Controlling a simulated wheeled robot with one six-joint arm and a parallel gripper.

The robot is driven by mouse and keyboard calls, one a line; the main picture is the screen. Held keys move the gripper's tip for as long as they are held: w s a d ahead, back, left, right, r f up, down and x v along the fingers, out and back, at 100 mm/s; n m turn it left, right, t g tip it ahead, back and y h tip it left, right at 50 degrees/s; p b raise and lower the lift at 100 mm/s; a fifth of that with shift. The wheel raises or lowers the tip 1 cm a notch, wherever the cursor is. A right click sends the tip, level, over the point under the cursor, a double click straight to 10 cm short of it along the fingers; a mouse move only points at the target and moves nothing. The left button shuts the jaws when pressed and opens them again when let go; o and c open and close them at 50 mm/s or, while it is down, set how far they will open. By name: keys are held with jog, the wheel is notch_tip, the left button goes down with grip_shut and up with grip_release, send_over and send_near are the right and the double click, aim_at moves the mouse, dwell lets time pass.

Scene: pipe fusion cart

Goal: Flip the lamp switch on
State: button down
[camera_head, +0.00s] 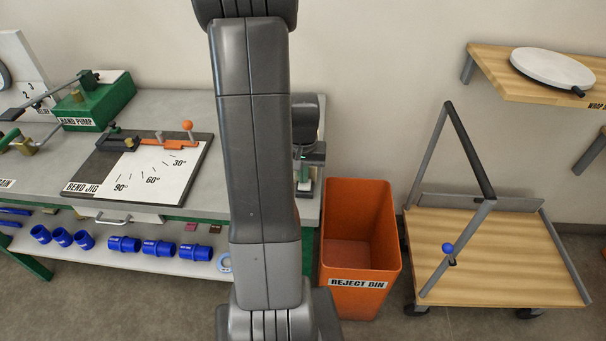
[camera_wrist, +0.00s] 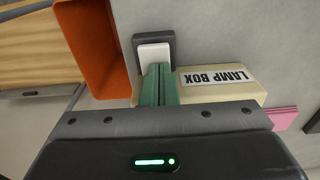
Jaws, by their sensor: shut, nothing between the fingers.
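In the wrist view, a white rocker switch (camera_wrist: 153,52) in a dark frame stands just beyond my fingertips. My gripper (camera_wrist: 158,70) is shut and empty, its two green fingers side by side. The fingertips overlap the near edge of the white rocker in the picture; I cannot tell whether they touch it. A cream lamp box (camera_wrist: 190,96) with a "LAMP BOX" label (camera_wrist: 217,78) lies right of the fingers, partly hidden by them and the gripper body. In the head view, my arm hides most of the area around the switch.
The orange reject bin (camera_head: 362,225) stands right of the workbench (camera_head: 215,98); it also shows in the wrist view (camera_wrist: 92,50). A bend jig (camera_head: 135,165) and a green hand pump (camera_head: 98,103) are on the bench. A wooden cart (camera_head: 500,255) stands farther right.

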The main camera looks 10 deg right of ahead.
jog(key=shift+s+a+f, duration=0.25)
jog(key=shift+s+f, duration=0.4)
jog(key=shift+s, duration=0.15)
jog(key=shift+r, duration=0.1)
jog(key=shift+w+r, duration=0.1)
jog(key=shift+r, duration=0.2)
notch_tip(320, 180, up, 14)
jog(key=p, duration=0.2)
jog(key=shift+w+r, duration=0.15)
jog(key=shift+r, duration=0.1)
jog(key=shift+d, duration=0.1)
jog(key=shift+f, duration=0.1)
